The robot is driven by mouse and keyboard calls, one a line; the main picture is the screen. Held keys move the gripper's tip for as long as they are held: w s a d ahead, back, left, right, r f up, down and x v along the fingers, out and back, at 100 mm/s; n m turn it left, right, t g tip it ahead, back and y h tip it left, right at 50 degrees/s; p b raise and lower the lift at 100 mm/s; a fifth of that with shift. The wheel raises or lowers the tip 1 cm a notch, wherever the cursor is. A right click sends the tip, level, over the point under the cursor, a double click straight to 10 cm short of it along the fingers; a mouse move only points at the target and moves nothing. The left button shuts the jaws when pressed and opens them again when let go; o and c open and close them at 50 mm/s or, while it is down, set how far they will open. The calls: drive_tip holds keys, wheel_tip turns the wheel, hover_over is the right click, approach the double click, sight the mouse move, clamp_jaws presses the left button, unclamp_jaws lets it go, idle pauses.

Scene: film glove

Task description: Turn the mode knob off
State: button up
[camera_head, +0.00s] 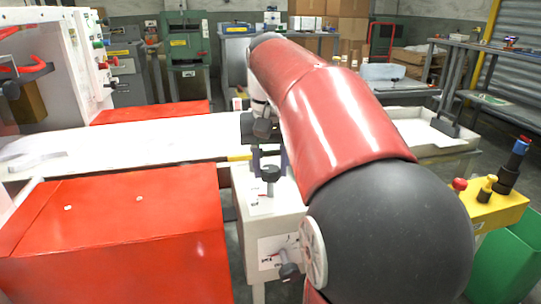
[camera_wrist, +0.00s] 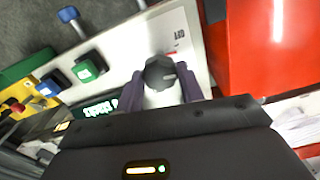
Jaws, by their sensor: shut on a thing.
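The mode knob (camera_wrist: 158,72) is a dark round knob with a small pointer. It stands on a white panel with black and red print that is too small to read fully. In the head view the knob (camera_head: 270,174) is on the top of a white control box (camera_head: 262,200). My gripper (camera_wrist: 160,80) has its two purple fingers on either side of the knob, shut on it. In the head view my gripper (camera_head: 268,158) is partly hidden by my red arm. Which way the pointer is set is hard to tell.
A second dark knob (camera_head: 290,271) sits on the box's front face. A large red cabinet (camera_head: 130,230) is at the left, a yellow button box (camera_head: 497,207) at the right.

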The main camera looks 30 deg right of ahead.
sight(270, 168)
drive_tip(key=shift+r+n+p, duration=0.1)
drive_tip(key=shift+n+p, duration=0.45)
drive_tip(key=shift+n, duration=1.05)
drive_tip(key=o, duration=1)
wheel_tip(270, 168, up, 8)
drive_tip(key=shift+f, duration=0.15)
